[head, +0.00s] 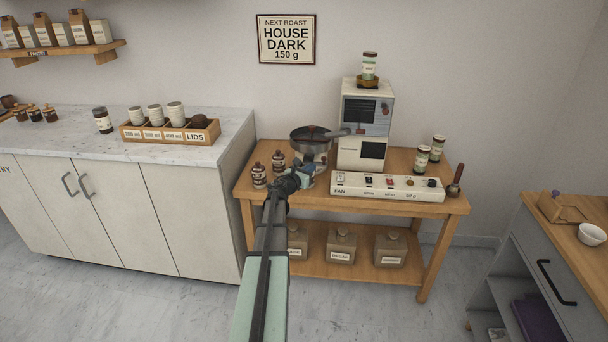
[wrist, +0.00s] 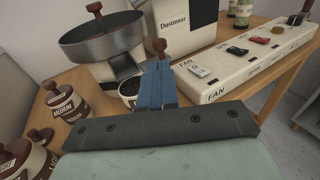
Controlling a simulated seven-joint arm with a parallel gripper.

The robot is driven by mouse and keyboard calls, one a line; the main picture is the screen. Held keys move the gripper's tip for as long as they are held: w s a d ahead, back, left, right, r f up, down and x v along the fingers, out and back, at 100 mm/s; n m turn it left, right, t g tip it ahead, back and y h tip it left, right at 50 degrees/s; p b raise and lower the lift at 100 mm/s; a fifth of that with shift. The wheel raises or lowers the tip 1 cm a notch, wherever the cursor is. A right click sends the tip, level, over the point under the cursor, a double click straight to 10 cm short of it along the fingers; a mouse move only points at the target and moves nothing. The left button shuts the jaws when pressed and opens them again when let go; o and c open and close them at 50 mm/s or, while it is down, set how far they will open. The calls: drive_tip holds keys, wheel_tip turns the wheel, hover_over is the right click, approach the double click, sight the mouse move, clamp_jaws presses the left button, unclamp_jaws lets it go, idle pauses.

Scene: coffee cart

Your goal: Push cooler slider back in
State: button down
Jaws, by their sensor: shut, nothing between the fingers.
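The cooler is a round dark metal pan (head: 312,140) on a pale base on the wooden cart. It fills the upper left of the wrist view (wrist: 100,45). A brown knob (wrist: 160,46) shows just beyond my fingertips, low at the cooler's right; it looks like the slider's knob, but its stem is hidden by my fingers. My gripper (wrist: 156,68) is shut and empty, its blue fingers pointing at the cooler's base. In the head view my gripper (head: 304,170) is in front of the cooler and hides part of its base. I cannot tell whether it touches the knob.
A cup of dark beans (wrist: 128,88) sits under the cooler, close left of my fingers. Labelled jars (head: 259,175) stand at left. The switch panel (head: 388,186) is close at right, with the white roaster (head: 364,125) behind it.

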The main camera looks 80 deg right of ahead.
sight(323, 160)
drive_tip(key=x, duration=0.6)
drive_tip(key=shift+s+d, duration=0.1)
drive_tip(key=shift+d, duration=0.15)
drive_tip(key=d, duration=0.5)
drive_tip(key=shift+d, duration=0.1)
drive_tip(key=f+v, duration=0.1)
drive_tip(key=v, duration=1.3)
drive_tip(key=shift+a+r, duration=0.3)
drive_tip(key=shift+r, duration=0.25)
